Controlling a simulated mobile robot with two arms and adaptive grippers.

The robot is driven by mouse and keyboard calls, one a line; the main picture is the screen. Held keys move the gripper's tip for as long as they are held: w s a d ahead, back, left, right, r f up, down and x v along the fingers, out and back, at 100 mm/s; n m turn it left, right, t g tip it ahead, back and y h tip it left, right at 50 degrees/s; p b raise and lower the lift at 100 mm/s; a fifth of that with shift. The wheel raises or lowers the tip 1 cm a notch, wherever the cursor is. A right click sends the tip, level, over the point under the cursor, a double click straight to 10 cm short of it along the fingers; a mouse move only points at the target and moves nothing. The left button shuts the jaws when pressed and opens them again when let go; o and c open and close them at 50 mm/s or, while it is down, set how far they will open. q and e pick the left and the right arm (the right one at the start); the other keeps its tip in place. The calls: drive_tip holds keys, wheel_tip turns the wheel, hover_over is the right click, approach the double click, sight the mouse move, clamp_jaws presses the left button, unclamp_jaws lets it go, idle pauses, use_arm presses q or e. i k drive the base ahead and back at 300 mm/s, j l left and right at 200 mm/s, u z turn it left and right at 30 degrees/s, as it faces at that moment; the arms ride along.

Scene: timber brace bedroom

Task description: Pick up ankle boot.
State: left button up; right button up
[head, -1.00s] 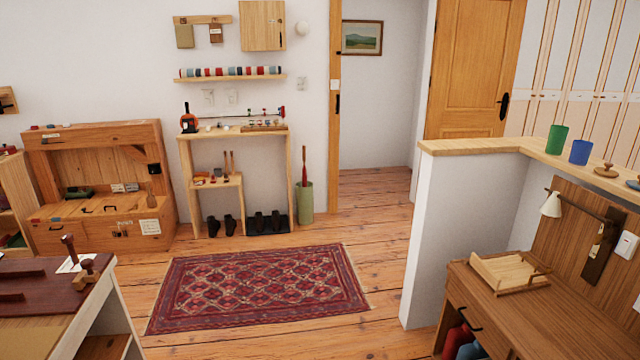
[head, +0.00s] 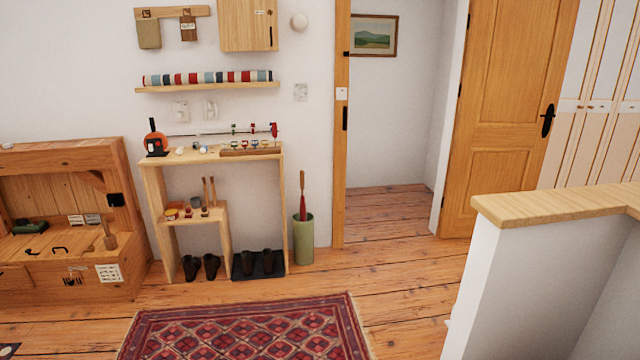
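Two pairs of dark boots stand on the floor under the narrow wooden shelf table (head: 153,200) against the back wall. The left pair (head: 201,267) stands on the bare boards. The right pair (head: 257,262) stands on a dark mat (head: 239,275). At this distance I cannot tell which of them is the ankle boot. Neither of my grippers shows in the head view.
A patterned red rug (head: 240,330) lies in front of the shelf table, with bare floor around it. A green umbrella stand (head: 303,240) is right of the table. A wooden bench (head: 70,215) stands left. A white half wall (head: 540,280) blocks the right.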

sight(267, 257)
drive_tip(key=i, duration=0.95)
drive_tip(key=i+u, duration=0.1)
drive_tip(key=i, duration=0.8)
drive_tip(key=i+l, duration=0.2)
drive_tip(key=i, duration=0.75)
drive_tip(key=i+l+u, duration=0.1)
drive_tip(key=i, duration=0.8)
